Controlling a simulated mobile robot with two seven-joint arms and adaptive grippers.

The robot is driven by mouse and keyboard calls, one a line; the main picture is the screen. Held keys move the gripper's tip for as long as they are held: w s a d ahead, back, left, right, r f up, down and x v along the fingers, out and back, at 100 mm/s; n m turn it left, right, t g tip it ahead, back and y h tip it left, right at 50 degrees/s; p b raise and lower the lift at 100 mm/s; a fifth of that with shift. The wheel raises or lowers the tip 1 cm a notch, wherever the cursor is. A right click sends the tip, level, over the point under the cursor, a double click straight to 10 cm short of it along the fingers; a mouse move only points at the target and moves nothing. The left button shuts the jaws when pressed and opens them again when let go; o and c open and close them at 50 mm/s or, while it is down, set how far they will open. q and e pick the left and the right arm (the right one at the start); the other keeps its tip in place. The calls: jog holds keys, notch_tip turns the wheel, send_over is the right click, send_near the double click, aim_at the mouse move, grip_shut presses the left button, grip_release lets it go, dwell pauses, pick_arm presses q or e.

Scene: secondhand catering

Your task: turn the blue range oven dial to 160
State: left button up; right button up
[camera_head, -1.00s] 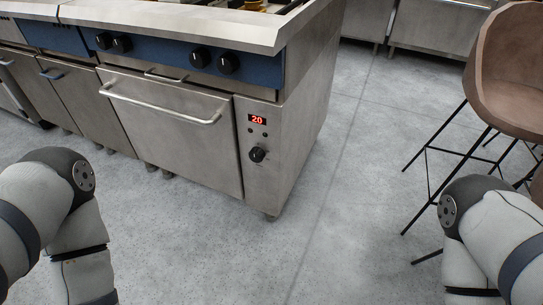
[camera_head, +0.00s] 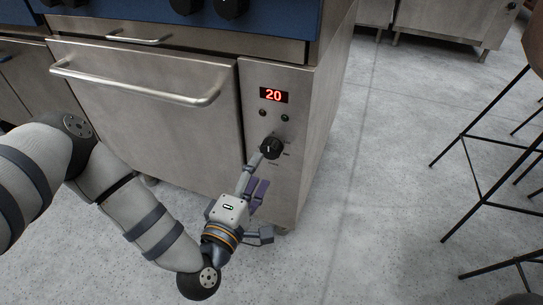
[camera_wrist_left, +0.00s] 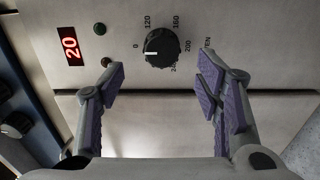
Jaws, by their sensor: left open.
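The oven dial (camera_head: 271,147) is a round black knob on the steel panel below a red display (camera_head: 273,95) reading 20. In the left wrist view the dial (camera_wrist_left: 163,47) has a white mark pointing left, close to the printed 0; 120, 160 and 200 are printed around it. My left gripper (camera_head: 260,197) is in front of the panel, just below the dial in the head view. In the wrist view its purple-padded fingers (camera_wrist_left: 163,70) are spread wide, on either side of the dial and apart from it, with nothing between them. My right gripper is out of view.
The oven door with its bar handle (camera_head: 140,84) is left of the panel. The blue range front (camera_head: 270,25) with black knobs is above. Two small buttons sit under the display. A stool's thin black legs (camera_head: 478,150) stand at right, with clear floor (camera_head: 370,200) between.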

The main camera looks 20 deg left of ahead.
aim_at(269, 153)
pick_arm(q)
jog(key=w+b, duration=0.1)
jog(key=w, duration=0.6)
jog(key=shift+d+f+b, duration=0.1)
jog(key=shift+b, duration=0.2)
jog(key=shift+c, duration=0.5)
jog(key=c, duration=1.1)
